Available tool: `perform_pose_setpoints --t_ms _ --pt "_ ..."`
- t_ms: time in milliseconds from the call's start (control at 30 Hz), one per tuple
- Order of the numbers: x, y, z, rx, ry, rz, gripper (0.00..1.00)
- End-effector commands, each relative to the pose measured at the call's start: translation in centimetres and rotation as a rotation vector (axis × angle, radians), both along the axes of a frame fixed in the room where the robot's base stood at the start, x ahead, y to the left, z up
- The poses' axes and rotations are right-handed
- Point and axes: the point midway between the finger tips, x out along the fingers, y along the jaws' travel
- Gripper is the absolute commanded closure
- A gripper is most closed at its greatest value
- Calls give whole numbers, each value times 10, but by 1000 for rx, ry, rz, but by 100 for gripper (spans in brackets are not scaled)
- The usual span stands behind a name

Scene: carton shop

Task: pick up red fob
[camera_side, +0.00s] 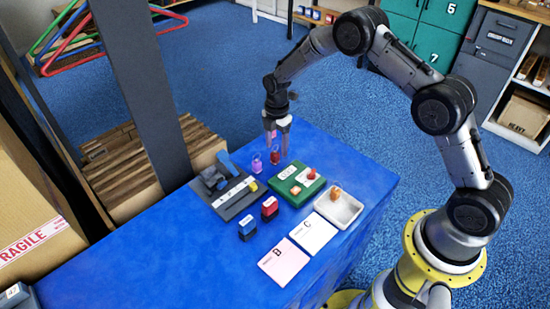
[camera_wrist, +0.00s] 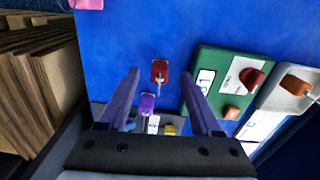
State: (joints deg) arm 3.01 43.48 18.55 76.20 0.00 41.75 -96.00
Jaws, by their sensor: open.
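The red fob (camera_side: 275,157) stands on the blue table near its far edge, with a metal ring or clip. It also shows in the wrist view (camera_wrist: 159,71). A purple fob (camera_side: 256,164) is close beside it, also seen in the wrist view (camera_wrist: 147,103). My gripper (camera_side: 277,146) points down at the red fob, open and empty. In the wrist view, the red fob appears between the fingertips of my gripper (camera_wrist: 161,73), nearer the left one. The purple fob shows lower between the fingers. Whether the fingertips are level with the red fob I cannot tell.
A grey holder (camera_side: 226,207), blue stamp (camera_side: 247,229), red stamp (camera_side: 269,208) and cards B (camera_side: 284,262) and C (camera_side: 313,233) lie nearer. The table's front left is clear.

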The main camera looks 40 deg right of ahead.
Motion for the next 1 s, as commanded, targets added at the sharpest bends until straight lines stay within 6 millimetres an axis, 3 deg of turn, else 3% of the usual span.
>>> perform_pose_setpoints --t_ms 233,567,933,1000 --pt "0 2 -36 0 3 0 35" --pt "0 2 -43 -1 0 0 35" --pt "0 2 -43 -1 0 0 98" --pt "0 2 -43 -1 0 0 100"
